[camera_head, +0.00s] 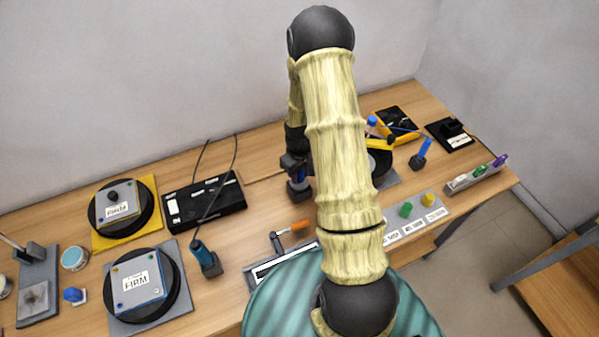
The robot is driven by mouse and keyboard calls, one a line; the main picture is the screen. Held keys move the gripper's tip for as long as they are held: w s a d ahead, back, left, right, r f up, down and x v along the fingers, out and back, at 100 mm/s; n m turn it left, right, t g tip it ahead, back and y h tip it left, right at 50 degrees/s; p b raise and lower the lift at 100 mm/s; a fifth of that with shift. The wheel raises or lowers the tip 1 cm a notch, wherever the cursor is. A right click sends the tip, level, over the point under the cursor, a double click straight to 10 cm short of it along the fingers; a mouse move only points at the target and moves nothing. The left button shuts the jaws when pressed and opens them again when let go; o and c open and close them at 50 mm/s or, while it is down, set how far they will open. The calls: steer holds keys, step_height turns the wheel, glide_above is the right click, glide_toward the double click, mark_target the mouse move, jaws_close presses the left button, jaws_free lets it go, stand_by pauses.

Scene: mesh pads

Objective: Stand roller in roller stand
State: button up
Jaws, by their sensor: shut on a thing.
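My gripper (296,163) is at the middle of the bench, left of my arm. It is shut on a dark and blue upright thing (299,187), partly hidden; I cannot tell for sure whether this is the roller, or whether its foot touches the bench. A tool with an orange handle (296,227) and a grey bent end lies in front of the gripper. A black plate with a raised dark part (450,134) and a white label stands at the back right; I cannot tell whether it is the roller stand.
A black box (205,204) stands behind. Blue-handled tools in dark holders are at left (206,259) and right (418,157). My arm hides the bench centre right.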

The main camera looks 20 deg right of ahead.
steer(key=shift+f, duration=0.4)
steer(key=o, duration=1.1)
steer(key=shift+o, duration=0.2)
steer(key=shift+s, duration=0.1)
steer(key=shift+r, duration=0.15)
